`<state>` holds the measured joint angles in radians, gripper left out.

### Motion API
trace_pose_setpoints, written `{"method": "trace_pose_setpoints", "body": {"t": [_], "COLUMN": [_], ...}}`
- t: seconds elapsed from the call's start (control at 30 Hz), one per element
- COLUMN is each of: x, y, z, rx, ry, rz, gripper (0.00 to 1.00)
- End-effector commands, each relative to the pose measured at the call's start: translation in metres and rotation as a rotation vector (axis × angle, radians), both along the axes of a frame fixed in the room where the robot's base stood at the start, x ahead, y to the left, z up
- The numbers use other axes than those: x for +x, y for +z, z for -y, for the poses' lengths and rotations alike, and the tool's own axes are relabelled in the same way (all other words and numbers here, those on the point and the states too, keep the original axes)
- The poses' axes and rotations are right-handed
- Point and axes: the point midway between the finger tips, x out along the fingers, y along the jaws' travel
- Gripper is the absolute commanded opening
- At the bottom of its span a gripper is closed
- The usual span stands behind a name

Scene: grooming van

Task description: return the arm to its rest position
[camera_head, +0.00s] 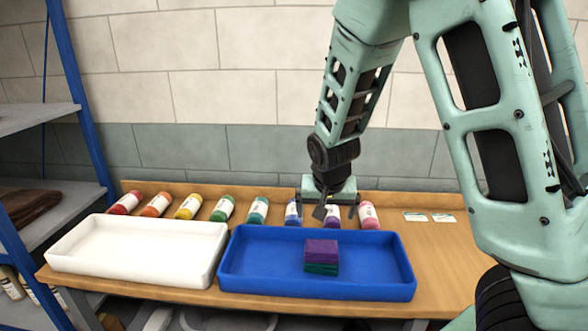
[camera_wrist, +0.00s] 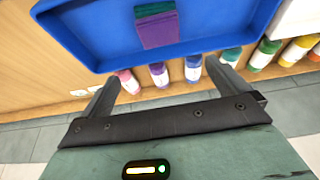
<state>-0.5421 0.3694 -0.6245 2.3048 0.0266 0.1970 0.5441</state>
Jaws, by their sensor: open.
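My gripper (camera_head: 327,210) is open and empty, pointing down behind the blue tray (camera_head: 248,289), in front of the row of bottles. In the wrist view the two fingers of my gripper (camera_wrist: 162,75) are spread wide with nothing between them. My arm reaches from the right side over the table. A folded stack of cloths, purple on top (camera_head: 321,248) and green below, lies in the blue tray, apart from my gripper. The wrist view also shows the purple cloth (camera_wrist: 157,28) in the blue tray (camera_wrist: 85,60).
A white tray (camera_head: 137,276) stands left of the blue one on the wooden table (camera_head: 440,270). Several coloured bottles (camera_head: 188,207) lie along the back, some beside my gripper. Two cards (camera_head: 430,217) lie at the back right. A blue-framed shelf (camera_head: 85,120) stands at left.

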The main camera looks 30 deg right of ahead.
Motion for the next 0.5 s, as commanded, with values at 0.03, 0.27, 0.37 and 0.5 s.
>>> {"method": "trace_pose_setpoints", "body": {"t": [0.03, 0.27, 0.37, 0.5], "x": [0.0, -0.031, -0.069, -0.135], "y": [0.0, -0.009, -0.008, 0.0], "z": [0.0, -0.068, -0.123, -0.184], "rx": [0.001, 0.078, 0.122, 0.137], "ry": [0.001, 0.203, 0.412, 0.733], "rz": [-0.001, -0.088, -0.16, -0.251], "gripper": [1.0, 1.0, 1.0, 1.0]}}
